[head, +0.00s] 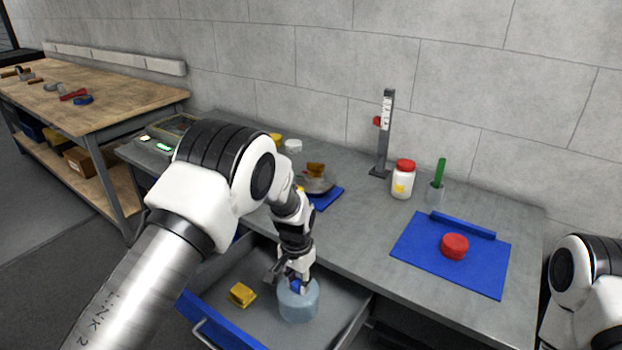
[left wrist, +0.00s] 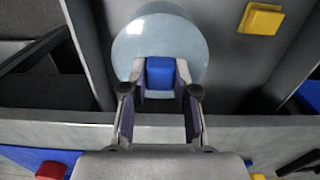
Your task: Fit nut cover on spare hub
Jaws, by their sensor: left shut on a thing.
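My left gripper (head: 297,284) reaches down into the open drawer. In the left wrist view my left gripper (left wrist: 160,85) is shut on a small blue block (left wrist: 160,72), which sits on top of a pale-blue translucent round piece (left wrist: 135,48). This piece also shows in the head view (head: 299,303), inside the drawer. Whether it touches the drawer floor, I cannot tell. I cannot tell for certain which thing is the nut cover or the spare hub. A red round piece (head: 454,245) lies on the right blue mat (head: 415,245). My right gripper is not in view.
The drawer (head: 225,322) stands open below the grey bench (head: 360,215) and also holds a yellow block (head: 241,294). A red-lidded jar (head: 403,180), a dark post (head: 383,140) and a green-handled tool (head: 440,172) stand on the bench. Its middle is clear.

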